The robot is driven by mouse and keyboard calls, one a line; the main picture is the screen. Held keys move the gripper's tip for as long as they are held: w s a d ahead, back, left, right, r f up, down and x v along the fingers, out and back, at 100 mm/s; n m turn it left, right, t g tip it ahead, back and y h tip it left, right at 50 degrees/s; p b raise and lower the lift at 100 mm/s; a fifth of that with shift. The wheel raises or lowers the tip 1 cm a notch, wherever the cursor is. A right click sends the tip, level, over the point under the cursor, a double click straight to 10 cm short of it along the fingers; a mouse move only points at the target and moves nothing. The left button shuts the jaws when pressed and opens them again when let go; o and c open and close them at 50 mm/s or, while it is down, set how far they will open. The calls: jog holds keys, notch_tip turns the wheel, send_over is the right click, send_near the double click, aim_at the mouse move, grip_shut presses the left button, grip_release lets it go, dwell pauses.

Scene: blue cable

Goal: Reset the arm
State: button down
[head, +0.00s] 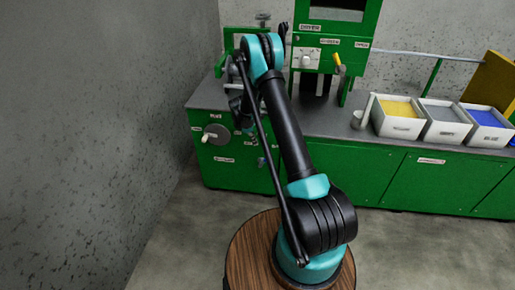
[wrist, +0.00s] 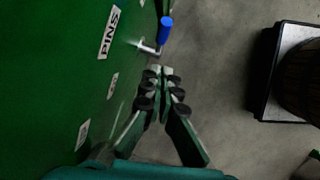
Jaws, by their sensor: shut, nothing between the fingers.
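My arm (head: 290,130) rises from its base and bends at a raised teal elbow, reaching toward the green workbench (head: 345,178). In the wrist view my gripper (wrist: 160,73) is shut, its fingertips together with nothing between them. It is close to a green panel (wrist: 60,60) bearing a "PINS" label (wrist: 110,32). A metal crank with a blue grip (wrist: 166,30) sticks out from the panel just beyond the fingertips. Whether the fingers touch it is not clear. In the head view the gripper is mostly hidden behind the arm.
A green machine (head: 338,52) stands on the bench. White bins with yellow (head: 399,125), grey (head: 444,128) and blue (head: 488,130) contents sit at the right. A round handwheel (head: 217,134) is on the bench front. A grey wall (head: 90,130) is at left; the floor between is clear.

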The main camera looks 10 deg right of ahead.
jog(key=s+d+r+m+t+y, duration=0.1)
jog(key=s+r+m, duration=0.3)
jog(key=s+r, duration=0.6)
jog(key=s+d+r+m+t+y, duration=0.15)
jog(key=s+r+m, duration=0.25)
jog(key=s+r, duration=0.5)
jog(key=s+r+m, duration=0.2)
jog(key=s+m, duration=0.2)
jog(key=s, duration=0.7)
jog(key=s+r+m+t+y, duration=0.1)
jog(key=s+m, duration=0.3)
jog(key=s, duration=0.7)
jog(key=shift+d+r, duration=0.2)
jog(key=shift+r, duration=0.4)
jog(key=c, duration=2.3)
grip_release()
jog(key=shift+s, duration=0.1)
